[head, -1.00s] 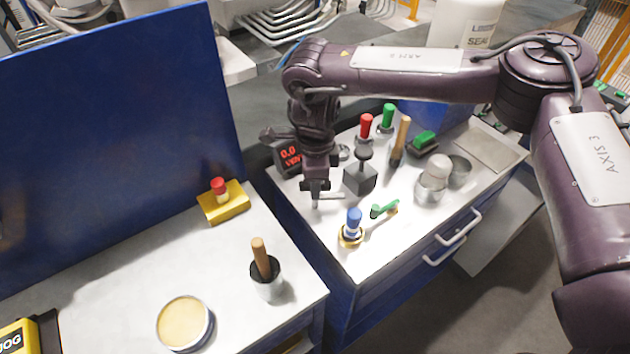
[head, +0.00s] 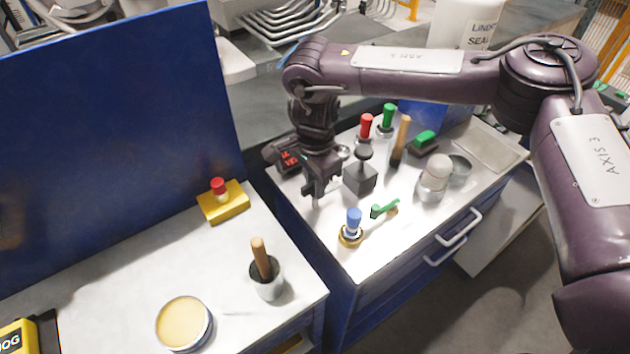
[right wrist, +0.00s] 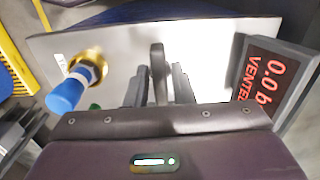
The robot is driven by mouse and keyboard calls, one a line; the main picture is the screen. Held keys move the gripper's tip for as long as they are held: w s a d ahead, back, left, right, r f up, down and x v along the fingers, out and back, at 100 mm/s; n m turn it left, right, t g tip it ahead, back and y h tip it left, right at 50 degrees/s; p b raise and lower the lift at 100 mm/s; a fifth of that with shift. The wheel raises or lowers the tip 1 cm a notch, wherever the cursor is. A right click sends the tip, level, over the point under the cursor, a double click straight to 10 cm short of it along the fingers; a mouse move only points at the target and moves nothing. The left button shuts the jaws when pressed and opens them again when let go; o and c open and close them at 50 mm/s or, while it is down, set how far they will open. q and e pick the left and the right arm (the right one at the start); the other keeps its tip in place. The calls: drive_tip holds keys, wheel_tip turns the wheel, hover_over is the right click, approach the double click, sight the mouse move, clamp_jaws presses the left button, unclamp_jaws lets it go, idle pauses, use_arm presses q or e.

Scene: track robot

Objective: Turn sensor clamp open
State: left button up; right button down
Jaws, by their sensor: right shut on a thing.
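My right gripper (head: 318,198) is low over the top of the blue cabinet, left of the black knob on a dark block. In the right wrist view its two dark fingers (right wrist: 160,88) are shut on a grey lever (right wrist: 158,62), which I take to be the sensor clamp's handle. The lever stands out past the fingertips. In the head view the gripper hides most of the lever, and the clamp's body cannot be made out. My left gripper is not in view.
A blue-capped brass fitting (head: 352,224) and a green lever (head: 384,209) stand in front of the gripper. A black-knobbed block (head: 361,177) is close on its right. A red-digit display (head: 290,159) is behind it, reading 0.0 in the wrist view (right wrist: 272,80).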

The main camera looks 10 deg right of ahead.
drive_tip(key=shift+w+r, duration=0.1)
drive_tip(key=shift+r, duration=0.05)
drive_tip(key=c, duration=1.2)
unclamp_jaws()
drive_tip(key=shift+c, duration=0.2)
wheel_tip(320, 180, up, 8)
drive_tip(key=shift+f+b, duration=0.15)
drive_tip(key=shift+b, duration=0.3)
